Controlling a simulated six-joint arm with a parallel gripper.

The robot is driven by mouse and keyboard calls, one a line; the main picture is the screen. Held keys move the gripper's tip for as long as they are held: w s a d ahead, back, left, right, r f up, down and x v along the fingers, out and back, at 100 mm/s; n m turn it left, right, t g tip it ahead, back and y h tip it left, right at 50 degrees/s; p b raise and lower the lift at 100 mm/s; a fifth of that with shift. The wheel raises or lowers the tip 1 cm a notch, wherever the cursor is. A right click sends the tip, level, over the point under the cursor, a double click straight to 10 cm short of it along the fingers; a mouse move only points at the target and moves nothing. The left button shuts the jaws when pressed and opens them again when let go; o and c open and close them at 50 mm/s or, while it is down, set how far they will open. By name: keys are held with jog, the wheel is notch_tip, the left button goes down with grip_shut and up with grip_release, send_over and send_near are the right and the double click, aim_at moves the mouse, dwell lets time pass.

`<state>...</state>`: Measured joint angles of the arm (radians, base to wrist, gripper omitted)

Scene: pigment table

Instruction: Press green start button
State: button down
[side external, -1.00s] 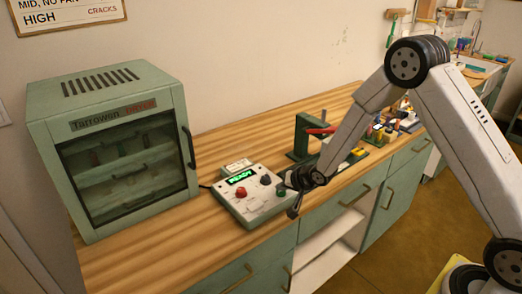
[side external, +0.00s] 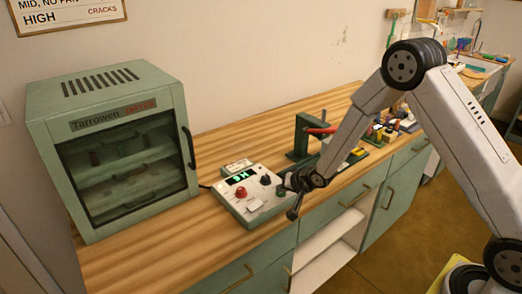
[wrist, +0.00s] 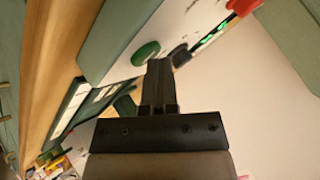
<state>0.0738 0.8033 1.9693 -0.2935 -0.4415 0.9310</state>
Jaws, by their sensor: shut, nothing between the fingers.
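The green button (wrist: 146,53) is a round cap on the pale face of the control box (side external: 254,208). It shows in the wrist view just left of my fingertips; I cannot make it out in the side view, where my gripper (side external: 287,187) covers that corner of the box. My gripper also shows in the wrist view (wrist: 158,66), shut and empty, its tips close beside the button. I cannot tell whether they touch. The box has a lit green display (side external: 240,178), a red knob (side external: 241,193) and a dark knob (side external: 266,180).
A green glass-fronted cabinet (side external: 112,150) labelled Tarrowen stands left of the box. A green press (side external: 305,137) with a red handle and several small bottles stand to the right. The wooden bench (side external: 165,245) is clear in front of the cabinet.

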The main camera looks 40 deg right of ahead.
aim_at(283, 194)
jog(key=shift+r, duration=0.9)
jog(key=shift+r, duration=0.1)
jog(key=shift+r, duration=2.45)
jog(key=shift+s, duration=0.1)
jog(key=s+a+r+n+g, duration=0.1)
jog(key=s+r+n+g, duration=0.1)
jog(key=s, duration=1)
jog(key=s+r+n+g+h, duration=0.1)
jog(key=s+n+g, duration=0.3)
jog(key=s, duration=0.8)
jog(key=shift+a+r+n+g, duration=0.3)
jog(key=shift+a+r+n, duration=0.1)
jog(key=shift+n, duration=0.5)
